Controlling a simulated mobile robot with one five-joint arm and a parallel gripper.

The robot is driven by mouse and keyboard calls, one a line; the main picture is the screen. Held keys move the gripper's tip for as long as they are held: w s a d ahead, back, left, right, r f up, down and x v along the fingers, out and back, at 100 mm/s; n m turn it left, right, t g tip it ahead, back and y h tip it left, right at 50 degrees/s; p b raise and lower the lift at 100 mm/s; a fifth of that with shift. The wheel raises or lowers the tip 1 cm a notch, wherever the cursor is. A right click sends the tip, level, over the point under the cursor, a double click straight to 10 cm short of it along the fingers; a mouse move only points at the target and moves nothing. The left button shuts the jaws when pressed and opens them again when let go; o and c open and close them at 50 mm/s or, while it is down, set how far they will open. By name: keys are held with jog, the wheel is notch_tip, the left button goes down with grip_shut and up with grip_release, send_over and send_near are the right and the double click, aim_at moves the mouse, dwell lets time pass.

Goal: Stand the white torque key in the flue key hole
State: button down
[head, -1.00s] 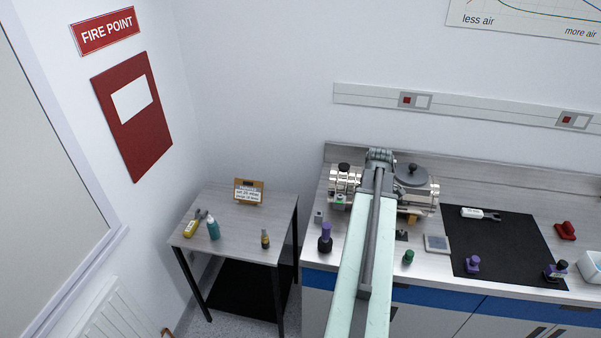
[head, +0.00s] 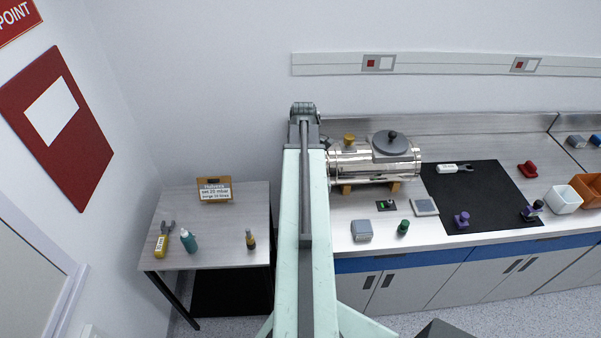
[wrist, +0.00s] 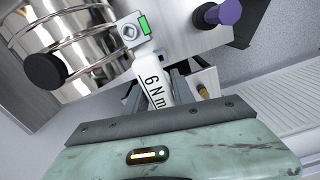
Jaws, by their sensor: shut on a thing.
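My gripper (wrist: 157,82) is shut on a white torque key (wrist: 157,92) marked "6 N m", in the wrist view. I take this for the flue key hole. The key's far end lies close to the plate. I cannot tell whether it touches or enters the socket. In the head view my arm hides the gripper and the held key, left of the steel burner drum (head: 372,160).
Another white key (head: 455,168) lies on the black mat (head: 490,195). A purple-topped thing (wrist: 225,14) stands near the plate. A yellow key (head: 162,242) and bottles are on the side table (head: 215,245). A grey box (head: 361,230) and green knob (head: 403,227) are near the bench front.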

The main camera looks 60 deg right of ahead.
jog(key=shift+s+f+b, duration=0.15)
jog(key=shift+f+b, duration=2.6)
jog(key=shift+f, duration=0.15)
jog(key=shift+f+b, duration=2.6)
jog(key=c, duration=1)
grip_release()
jog(key=shift+r, duration=0.15)
jog(key=shift+o, duration=0.2)
notch_tip(320, 180, up, 8)
jog(key=p, duration=0.8)
